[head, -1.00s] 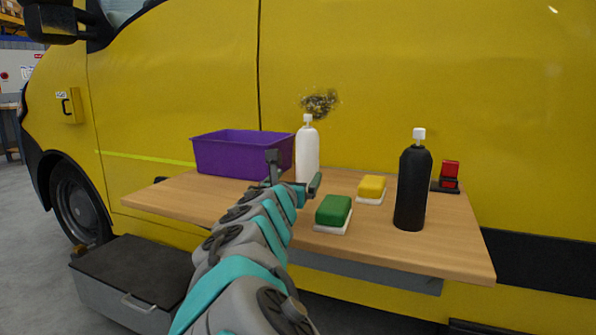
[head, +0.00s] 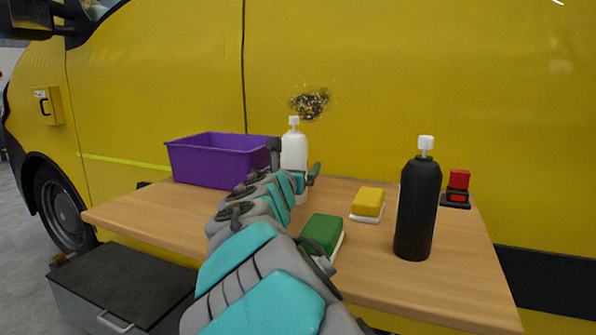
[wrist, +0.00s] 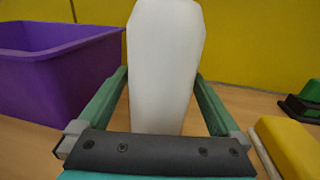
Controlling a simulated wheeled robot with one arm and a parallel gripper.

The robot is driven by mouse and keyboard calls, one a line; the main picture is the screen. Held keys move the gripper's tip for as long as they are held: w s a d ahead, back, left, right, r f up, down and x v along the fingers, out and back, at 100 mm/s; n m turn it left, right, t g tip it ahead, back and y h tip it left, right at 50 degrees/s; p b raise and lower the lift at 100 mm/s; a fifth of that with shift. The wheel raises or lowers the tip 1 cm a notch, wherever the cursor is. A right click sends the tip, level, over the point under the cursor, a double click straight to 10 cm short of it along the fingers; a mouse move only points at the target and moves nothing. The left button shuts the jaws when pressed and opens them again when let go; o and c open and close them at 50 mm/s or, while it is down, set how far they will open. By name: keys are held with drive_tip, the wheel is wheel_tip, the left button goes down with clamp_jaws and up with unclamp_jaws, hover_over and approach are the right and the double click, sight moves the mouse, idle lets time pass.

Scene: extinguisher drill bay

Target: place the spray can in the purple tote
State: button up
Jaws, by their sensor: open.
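A white spray can (head: 294,150) with a white nozzle stands upright on the wooden table, just right of the purple tote. My gripper (head: 294,165) is open at this can, with one finger on each side. In the wrist view the white can (wrist: 163,70) stands between the green fingers of my gripper (wrist: 161,76); whether they touch it I cannot tell. The purple tote (head: 215,168) is upright and open-topped at the table's left; its inner floor is hidden. In the wrist view the tote (wrist: 60,75) is left of the fingers.
A black bottle (head: 417,210) with a white nozzle stands at the right front. A green sponge (head: 321,233), partly hidden by my arm, and a yellow sponge (head: 368,202) lie between. A red-and-black stamp-like object (head: 458,188) stands behind. The yellow van (head: 420,70) closes off the back.

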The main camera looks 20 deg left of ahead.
drive_tip(key=shift+w+a, duration=0.1)
drive_tip(key=shift+w, duration=0.65)
clamp_jaws()
